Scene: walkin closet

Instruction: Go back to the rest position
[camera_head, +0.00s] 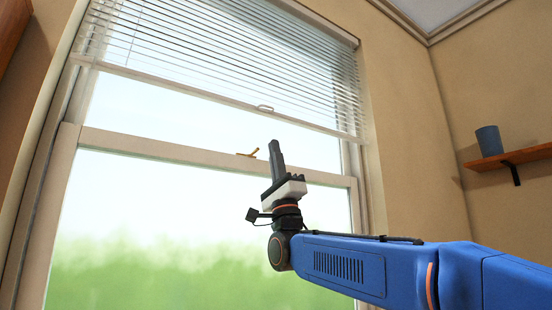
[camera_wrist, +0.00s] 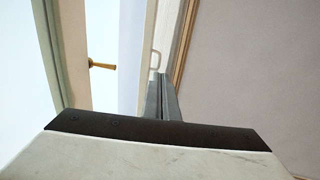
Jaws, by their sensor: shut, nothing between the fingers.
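My gripper (camera_head: 275,147) is shut and empty, pointing up in front of the window in the head view. Its closed fingers also show in the wrist view (camera_wrist: 160,80). The brass window latch (camera_head: 248,154) sits on the window's middle rail, just left of the fingertips in the picture. In the wrist view the latch (camera_wrist: 102,65) stands to the left of the fingers, apart from them. My blue arm reaches in from the lower right.
A white blind (camera_head: 215,50) hangs over the upper window, with a small pull handle (camera_head: 265,108) on its bottom rail above the fingertips. The window frame (camera_head: 110,140) is close by. At the right, a wooden shelf (camera_head: 520,156) holds a blue-grey cup (camera_head: 488,140).

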